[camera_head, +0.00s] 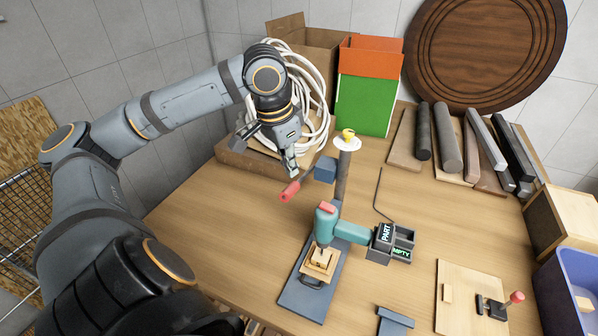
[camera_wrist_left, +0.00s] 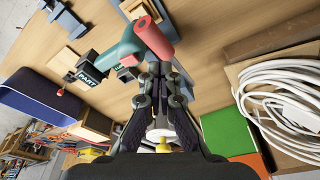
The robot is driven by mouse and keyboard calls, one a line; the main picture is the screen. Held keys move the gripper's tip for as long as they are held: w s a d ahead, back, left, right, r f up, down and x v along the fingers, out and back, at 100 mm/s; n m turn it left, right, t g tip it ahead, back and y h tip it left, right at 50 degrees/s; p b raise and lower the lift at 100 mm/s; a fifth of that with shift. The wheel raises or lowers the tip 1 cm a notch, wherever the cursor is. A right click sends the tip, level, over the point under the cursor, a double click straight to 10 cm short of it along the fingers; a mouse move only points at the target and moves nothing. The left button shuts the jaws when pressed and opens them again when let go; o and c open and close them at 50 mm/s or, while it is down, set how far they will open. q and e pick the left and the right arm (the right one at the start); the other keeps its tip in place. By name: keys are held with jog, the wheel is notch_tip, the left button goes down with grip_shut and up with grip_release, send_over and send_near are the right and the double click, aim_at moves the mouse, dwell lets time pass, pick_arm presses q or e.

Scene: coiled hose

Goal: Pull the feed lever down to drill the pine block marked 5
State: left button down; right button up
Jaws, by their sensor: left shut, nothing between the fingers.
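The drill press has a teal drill (camera_head: 327,222) on an upright grey column (camera_head: 342,180) with a blue-grey base (camera_head: 308,292). A pale wood block (camera_head: 320,262) sits under the drill; I cannot read a number on it. The feed lever's red grip (camera_head: 290,191) sticks out to the left of the column. My left gripper (camera_head: 291,172) is shut and empty, its tips just above the red grip. In the left wrist view the red grip (camera_wrist_left: 153,30) is just beyond the shut fingers (camera_wrist_left: 160,68); I cannot tell whether they touch. My right gripper is not in view.
Two small labelled bins (camera_head: 385,238) stand right of the drill. A board with a toggle clamp (camera_head: 470,300) lies at the front right. A coiled white hose (camera_head: 312,85) and a green and orange box (camera_head: 364,100) stand behind. The table left of the press is clear.

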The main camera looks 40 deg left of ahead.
pick_arm(q)
jog(key=shift+w+p+v, duration=0.25)
jog(key=shift+p+v, duration=0.8)
jog(key=shift+v, duration=0.25)
